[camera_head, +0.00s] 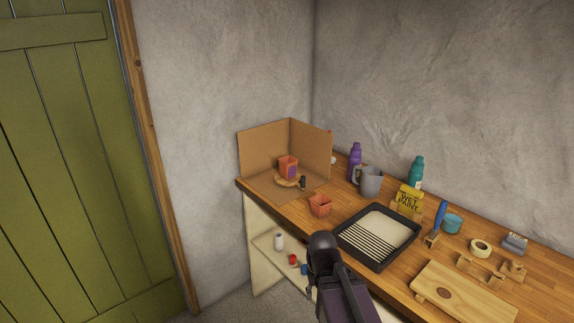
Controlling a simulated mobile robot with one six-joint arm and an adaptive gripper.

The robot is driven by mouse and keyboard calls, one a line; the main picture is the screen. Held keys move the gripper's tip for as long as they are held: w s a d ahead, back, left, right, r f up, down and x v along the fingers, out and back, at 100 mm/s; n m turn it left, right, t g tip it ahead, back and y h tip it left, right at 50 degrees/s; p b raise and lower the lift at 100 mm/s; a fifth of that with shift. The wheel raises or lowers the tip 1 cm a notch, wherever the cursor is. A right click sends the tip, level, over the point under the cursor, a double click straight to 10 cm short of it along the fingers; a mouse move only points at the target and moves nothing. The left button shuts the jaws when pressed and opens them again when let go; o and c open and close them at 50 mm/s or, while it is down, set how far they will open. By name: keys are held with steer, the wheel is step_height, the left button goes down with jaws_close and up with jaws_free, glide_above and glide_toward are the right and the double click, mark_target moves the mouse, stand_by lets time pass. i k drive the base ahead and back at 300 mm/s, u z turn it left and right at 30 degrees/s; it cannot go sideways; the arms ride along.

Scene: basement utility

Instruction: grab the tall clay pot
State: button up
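Two orange-red clay pots show at the left end of the wooden workbench (405,290). The taller-looking clay pot (283,161) has a purple patch on its side and stands upright on a round tan disc (279,183), inside a cardboard corner screen (257,150). A small dark object (303,183) stands beside the disc at its right. The smaller clay pot (320,206) stands in front, near the bench's front edge. My dark arm rises at the bottom middle, in front of the bench, but I cannot make out my gripper.
A black paint tray (345,238) lies right of the smaller pot. Behind stand a grey jug (371,180), a purple bottle (354,162), a teal bottle (416,172) and a yellow wet-paint sign (409,199). Walls close the back; a green door (70,150) is left.

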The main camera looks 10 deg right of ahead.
mark_target(288, 168)
steer(key=u, duration=0.3)
steer(key=i, duration=1.1)
steer(key=u, duration=0.6)
